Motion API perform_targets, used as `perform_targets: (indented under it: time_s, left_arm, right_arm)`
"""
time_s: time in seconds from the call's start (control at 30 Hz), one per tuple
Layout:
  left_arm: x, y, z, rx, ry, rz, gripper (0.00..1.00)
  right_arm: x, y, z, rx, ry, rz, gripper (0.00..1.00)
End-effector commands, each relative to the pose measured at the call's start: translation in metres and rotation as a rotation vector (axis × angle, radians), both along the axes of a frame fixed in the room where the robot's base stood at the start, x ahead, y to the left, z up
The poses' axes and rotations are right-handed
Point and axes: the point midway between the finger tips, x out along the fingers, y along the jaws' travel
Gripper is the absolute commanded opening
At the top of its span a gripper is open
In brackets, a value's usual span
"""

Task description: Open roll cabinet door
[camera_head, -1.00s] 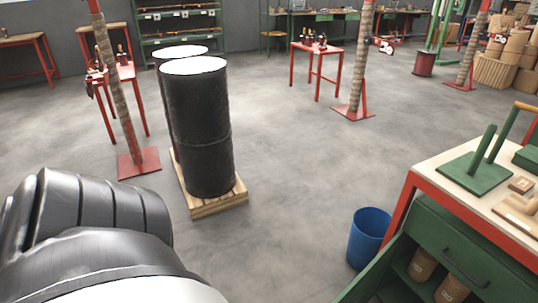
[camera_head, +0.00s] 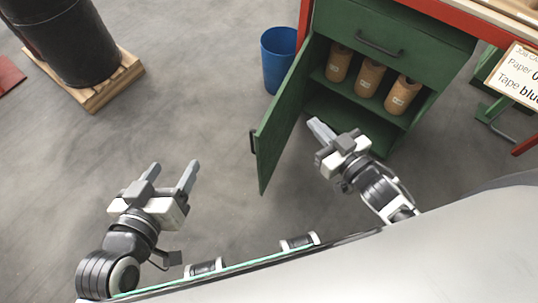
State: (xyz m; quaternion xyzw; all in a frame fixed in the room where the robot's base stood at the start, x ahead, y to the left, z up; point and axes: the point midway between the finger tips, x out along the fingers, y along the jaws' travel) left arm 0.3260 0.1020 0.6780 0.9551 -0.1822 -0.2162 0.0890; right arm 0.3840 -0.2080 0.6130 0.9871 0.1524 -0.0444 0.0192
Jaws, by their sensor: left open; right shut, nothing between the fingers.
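The green roll cabinet (camera_head: 392,40) stands at the upper right in the head view. Its door (camera_head: 283,118) is swung out to the left, and the shelves inside are in plain view. A dark handle (camera_head: 253,142) sits on the door's outer face near its free edge. Several brown paper rolls (camera_head: 369,79) stand on the upper shelf. My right gripper (camera_head: 318,130) is shut and empty, on the inner side of the door in front of the cabinet opening. My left gripper (camera_head: 172,172) is open and empty, over the floor left of the door and apart from it.
A blue bin (camera_head: 279,58) stands on the floor behind the door. A black drum (camera_head: 68,35) on a wooden pallet (camera_head: 108,85) is at the upper left. A sign (camera_head: 520,75) with writing is at the right. The floor between pallet and door is clear.

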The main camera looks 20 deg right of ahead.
Motion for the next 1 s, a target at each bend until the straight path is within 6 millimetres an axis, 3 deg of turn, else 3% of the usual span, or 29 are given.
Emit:
perform_targets:
  time_s: [0.03, 0.2, 0.37, 0.63, 1.0]
  left_arm:
    - [0.002, -0.005, -0.034, -0.034, -0.027, -0.011, 0.65]
    - [0.004, -0.020, -0.053, -0.131, -0.088, -0.048, 0.65]
    - [0.002, -0.029, -0.058, -0.192, -0.121, -0.072, 0.65]
    - [0.001, -0.032, -0.054, -0.228, -0.136, -0.085, 0.65]
    - [0.002, -0.036, -0.051, -0.322, -0.154, -0.090, 0.65]
  right_arm:
    - [0.009, -0.008, -0.048, -0.003, -0.060, 0.067, 0.00]
    - [0.012, -0.020, -0.109, 0.028, -0.136, 0.332, 0.00]
    - [0.004, -0.031, -0.147, 0.056, -0.097, 0.513, 0.00]
    - [0.005, -0.026, -0.157, 0.076, -0.065, 0.596, 0.00]
    - [0.051, 0.034, -0.158, 0.077, -0.068, 0.594, 0.00]
